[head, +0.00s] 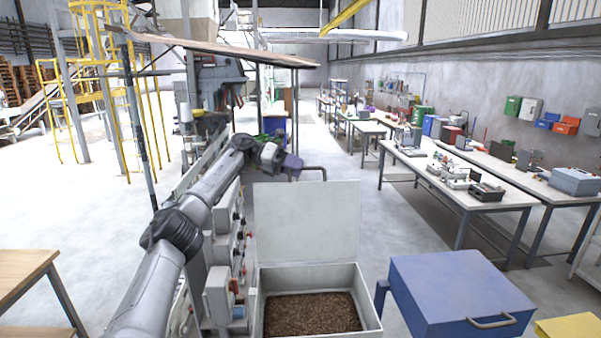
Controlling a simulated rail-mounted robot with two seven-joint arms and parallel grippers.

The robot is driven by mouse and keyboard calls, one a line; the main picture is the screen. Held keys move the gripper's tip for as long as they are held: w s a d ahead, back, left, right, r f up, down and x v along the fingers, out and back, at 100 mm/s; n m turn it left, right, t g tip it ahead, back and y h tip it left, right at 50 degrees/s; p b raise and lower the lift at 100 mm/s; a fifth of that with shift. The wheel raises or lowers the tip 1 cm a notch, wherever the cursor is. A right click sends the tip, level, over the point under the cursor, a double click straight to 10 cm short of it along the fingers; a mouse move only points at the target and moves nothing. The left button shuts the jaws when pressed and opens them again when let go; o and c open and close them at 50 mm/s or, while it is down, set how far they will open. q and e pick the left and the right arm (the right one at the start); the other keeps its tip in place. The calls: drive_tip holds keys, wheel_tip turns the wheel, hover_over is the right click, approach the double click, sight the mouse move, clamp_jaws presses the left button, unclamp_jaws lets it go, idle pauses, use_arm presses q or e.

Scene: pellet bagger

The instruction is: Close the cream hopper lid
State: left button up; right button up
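The cream hopper (371,310) stands at the bottom centre, its open top showing brown pellets (310,314) inside. Its cream lid (306,222) stands upright along the hopper's far edge, so the hopper is open. My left arm reaches in from the lower left. A dark bent bar (312,171) shows beside the gripper. I cannot tell whether the gripper touches the bar or the lid, and its fingers are too small to read. My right gripper is not in view.
A panel with knobs and boxes (221,286) stands close on the hopper's left, beside my arm. A blue cabinet (450,288) with a handle stands at right. A wooden table (22,272) is at far left. Workbenches (470,194) line the right; open floor lies between.

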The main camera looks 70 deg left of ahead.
use_arm(q)
drive_tip(key=shift+x, duration=0.9)
clamp_jaws()
